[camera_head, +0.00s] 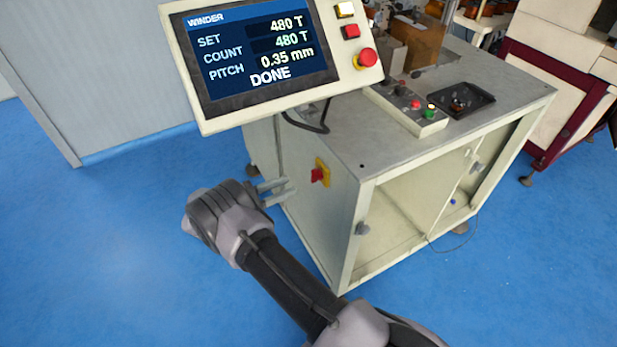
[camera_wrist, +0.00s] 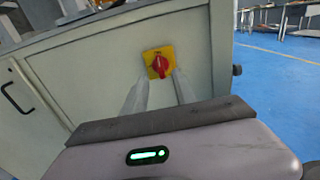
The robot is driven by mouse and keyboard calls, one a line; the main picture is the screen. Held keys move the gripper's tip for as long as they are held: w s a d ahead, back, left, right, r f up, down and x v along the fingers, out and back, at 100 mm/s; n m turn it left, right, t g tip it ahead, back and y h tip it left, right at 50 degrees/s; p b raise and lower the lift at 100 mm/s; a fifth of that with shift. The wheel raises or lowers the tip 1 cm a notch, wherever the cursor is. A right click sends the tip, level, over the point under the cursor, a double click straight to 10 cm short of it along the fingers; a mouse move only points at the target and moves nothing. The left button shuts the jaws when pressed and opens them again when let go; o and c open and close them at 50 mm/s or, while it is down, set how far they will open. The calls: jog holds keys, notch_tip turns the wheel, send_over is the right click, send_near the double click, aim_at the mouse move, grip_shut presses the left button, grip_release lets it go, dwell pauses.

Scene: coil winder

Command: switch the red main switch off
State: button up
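The red main switch (camera_head: 317,175) sits on a yellow plate (camera_head: 324,168) on the side wall of the winder cabinet. It also shows in the wrist view as a red knob (camera_wrist: 160,65) on its yellow plate (camera_wrist: 150,55), near the picture's middle. The knob looks roughly upright there. My gripper (camera_head: 281,191) is in front of this wall, to the left of the switch in the head view. Its two fingers stand apart with nothing between them. In the wrist view the fingers (camera_wrist: 160,88) reach toward the switch from below; contact cannot be made out.
The winder's display (camera_head: 265,50) reads DONE and overhangs the cabinet, with a red button (camera_head: 367,58) beside it. A control box (camera_head: 408,105) and a black tray (camera_head: 462,100) are on the cabinet top (camera_head: 345,130). Blue floor (camera_head: 110,250) is clear at left.

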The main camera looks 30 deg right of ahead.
aim_at(316, 175)
jog(key=d+b, duration=0.1)
jog(key=d, duration=0.6)
jog(key=shift+w+d, duration=0.15)
jog(key=shift+d, duration=0.15)
jog(key=shift+c, duration=0.2)
grip_shut()
